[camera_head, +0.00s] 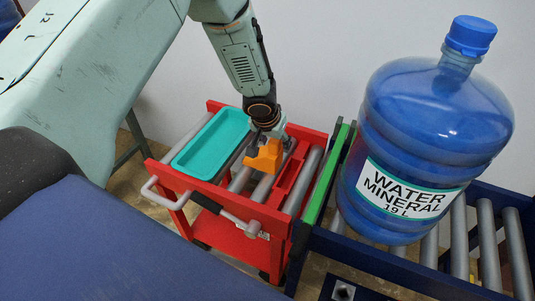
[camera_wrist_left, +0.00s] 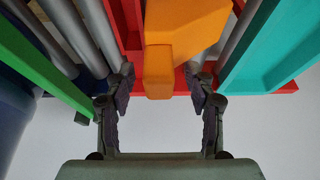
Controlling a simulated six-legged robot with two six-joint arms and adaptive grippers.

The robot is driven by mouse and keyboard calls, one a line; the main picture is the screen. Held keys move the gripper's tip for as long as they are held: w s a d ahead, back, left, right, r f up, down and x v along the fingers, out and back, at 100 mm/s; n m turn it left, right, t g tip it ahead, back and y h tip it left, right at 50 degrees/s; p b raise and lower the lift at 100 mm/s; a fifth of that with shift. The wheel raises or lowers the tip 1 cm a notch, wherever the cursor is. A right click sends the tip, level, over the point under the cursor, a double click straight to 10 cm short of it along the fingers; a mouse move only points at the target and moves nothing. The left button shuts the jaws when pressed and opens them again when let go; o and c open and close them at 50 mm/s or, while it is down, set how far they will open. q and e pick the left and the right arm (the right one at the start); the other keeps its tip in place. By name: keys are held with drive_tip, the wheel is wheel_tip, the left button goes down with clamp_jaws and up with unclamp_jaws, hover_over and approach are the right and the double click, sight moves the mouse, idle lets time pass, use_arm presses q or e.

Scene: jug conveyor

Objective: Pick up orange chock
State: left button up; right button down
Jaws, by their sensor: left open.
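The orange chock (camera_head: 265,156) sits on the red roller cart (camera_head: 262,212), between the teal tray and a red slot. My left gripper (camera_head: 265,130) is directly over the chock, pointing down at it. In the left wrist view the chock (camera_wrist_left: 170,45) lies between and beyond the two open fingers (camera_wrist_left: 160,95), with gaps on both sides. The fingers do not touch it in that view. My right gripper is not in view.
A teal tray (camera_head: 214,143) lies left of the chock. A big blue water jug (camera_head: 430,130) stands on the blue roller conveyor (camera_head: 488,245) at right. A handle (camera_head: 165,198) sticks out at front left.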

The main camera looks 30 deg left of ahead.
use_arm(q)
drive_tip(key=shift+w+f, duration=0.2)
drive_tip(key=shift+f, duration=0.1)
drive_tip(key=shift+d, duration=0.1)
drive_tip(key=c, duration=0.5)
clamp_jaws()
drive_tip(key=shift+r, duration=0.1)
